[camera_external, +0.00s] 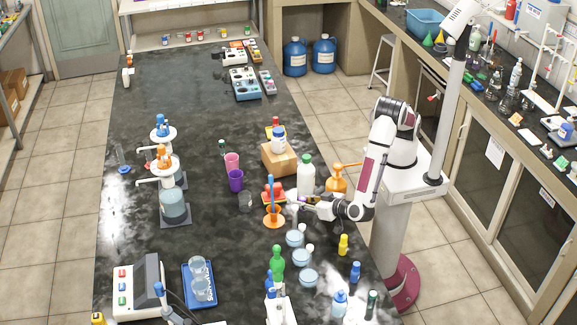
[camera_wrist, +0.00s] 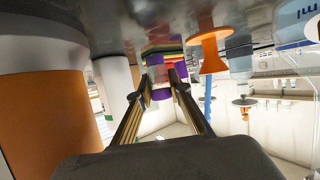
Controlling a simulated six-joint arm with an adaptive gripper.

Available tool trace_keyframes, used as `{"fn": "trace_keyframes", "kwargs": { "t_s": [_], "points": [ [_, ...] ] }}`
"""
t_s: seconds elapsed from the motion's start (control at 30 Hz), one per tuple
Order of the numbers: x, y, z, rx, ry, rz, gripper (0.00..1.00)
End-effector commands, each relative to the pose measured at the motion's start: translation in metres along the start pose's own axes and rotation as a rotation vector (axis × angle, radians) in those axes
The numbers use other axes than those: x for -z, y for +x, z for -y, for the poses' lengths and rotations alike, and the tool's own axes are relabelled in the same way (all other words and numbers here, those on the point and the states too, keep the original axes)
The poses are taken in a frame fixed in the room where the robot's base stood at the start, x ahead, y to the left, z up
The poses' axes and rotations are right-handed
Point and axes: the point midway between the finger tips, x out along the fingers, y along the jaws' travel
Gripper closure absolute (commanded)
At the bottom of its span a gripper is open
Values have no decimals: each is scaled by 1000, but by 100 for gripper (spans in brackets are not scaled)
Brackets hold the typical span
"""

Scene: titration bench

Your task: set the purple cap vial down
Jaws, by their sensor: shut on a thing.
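My gripper (camera_wrist: 161,82) is shut on the purple cap vial (camera_wrist: 160,94) in the wrist view, where the table surface shows at the top. The vial's purple cap sits between the fingertips, and its pale body shows on the table side of the cap. I cannot tell whether its base touches the table. In the external view my gripper (camera_external: 292,205) is low over the dark bench (camera_external: 215,270), just right of the orange stand with a blue tube (camera_external: 272,215). The vial is too small to make out there.
A white bottle with a green cap (camera_external: 306,175) and an orange wash bottle (camera_external: 338,180) stand close behind my gripper. A red rack (camera_external: 274,192) is behind the stand.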

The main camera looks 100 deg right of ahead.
Motion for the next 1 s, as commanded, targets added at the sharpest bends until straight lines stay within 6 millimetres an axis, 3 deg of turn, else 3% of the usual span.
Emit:
{"fn": "trace_keyframes", "kwargs": {
  "t_s": [0.2, 0.7, 0.73, 0.77, 0.8, 1.0],
  "points": [
    [-16, 7, 0, -1, -1, -1, 100],
    [-20, 8, 0, 0, 1, 0, 100],
    [-20, 8, 0, 0, 1, 0, 76],
    [-20, 8, 0, 0, 1, 0, 68],
    [-20, 8, 0, 0, 1, 0, 64],
    [-20, 8, 0, 0, 1, 0, 64]
  ]
}}
